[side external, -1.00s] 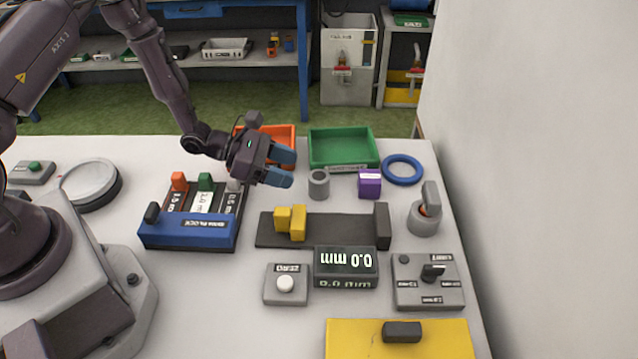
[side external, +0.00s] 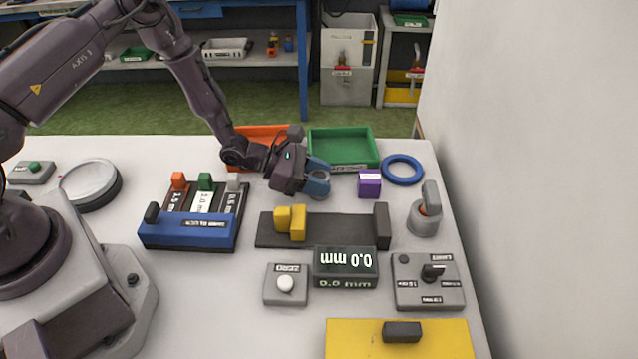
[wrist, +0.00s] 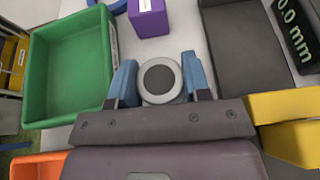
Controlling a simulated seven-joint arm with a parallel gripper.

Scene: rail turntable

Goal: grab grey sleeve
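The grey sleeve (wrist: 177,94) is a short upright cylinder with a dark round bore, seen from above in the wrist view. My gripper (wrist: 160,80) has its two blue fingers on either side of it, very close to its wall. The fingers look open; I cannot make out firm contact. In the side view my gripper (side external: 318,178) is low over the table between the green tray and the dark rail, and its fingers hide the sleeve there.
A green tray (side external: 343,133) and an orange tray (side external: 250,131) stand behind. A purple block (side external: 369,187) and a blue ring (side external: 402,157) are to the right. In front are a dark rail base (side external: 340,231) with yellow jaws (side external: 291,222) and a display (side external: 346,284).

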